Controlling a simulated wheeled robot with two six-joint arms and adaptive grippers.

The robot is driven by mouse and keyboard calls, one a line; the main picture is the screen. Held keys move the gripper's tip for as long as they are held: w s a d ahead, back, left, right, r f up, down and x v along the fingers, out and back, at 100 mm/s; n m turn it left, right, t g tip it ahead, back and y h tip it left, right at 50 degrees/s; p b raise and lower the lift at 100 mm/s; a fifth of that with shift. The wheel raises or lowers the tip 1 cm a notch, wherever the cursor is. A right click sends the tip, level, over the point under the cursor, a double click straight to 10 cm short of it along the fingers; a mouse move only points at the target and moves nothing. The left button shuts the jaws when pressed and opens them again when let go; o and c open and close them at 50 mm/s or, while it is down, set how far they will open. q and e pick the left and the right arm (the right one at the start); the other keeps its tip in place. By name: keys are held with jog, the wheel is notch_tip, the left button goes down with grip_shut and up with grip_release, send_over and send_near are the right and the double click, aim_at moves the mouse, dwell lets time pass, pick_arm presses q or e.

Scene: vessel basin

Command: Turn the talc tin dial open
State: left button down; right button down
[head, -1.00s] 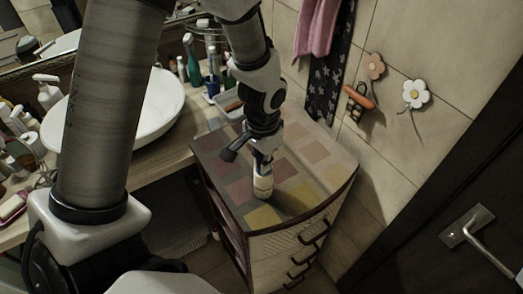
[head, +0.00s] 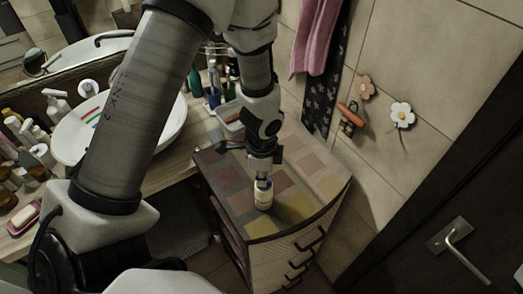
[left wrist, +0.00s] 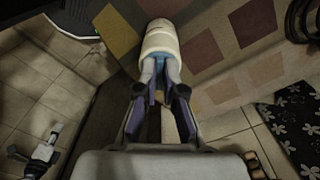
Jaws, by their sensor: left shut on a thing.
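The talc tin (head: 263,199) is a small pale cylinder on the patterned top of the cabinet. In the left wrist view the tin (left wrist: 160,42) lies just beyond the fingertips, with a bluish part at its near end. My left gripper (head: 264,183) comes down onto the tin from above. In the left wrist view the left gripper (left wrist: 159,68) has its two fingers closed around the tin's bluish end. The fingers hide most of that end, and I cannot read the dial's angle.
The cabinet (head: 220,172) has a chequered top with free room around the tin. A white basin (head: 172,125) and a counter with several bottles stand to the left. A tiled wall with towels (head: 322,90) is behind, and a dark door (head: 480,190) is at right.

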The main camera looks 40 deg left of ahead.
pick_arm(q)
jog(key=shift+s+f+m, duration=0.3)
jog(key=shift+m, duration=0.3)
jog(key=c, duration=0.8)
grip_release()
jog(key=shift+o, duration=1)
jog(key=shift+w, duration=0.3)
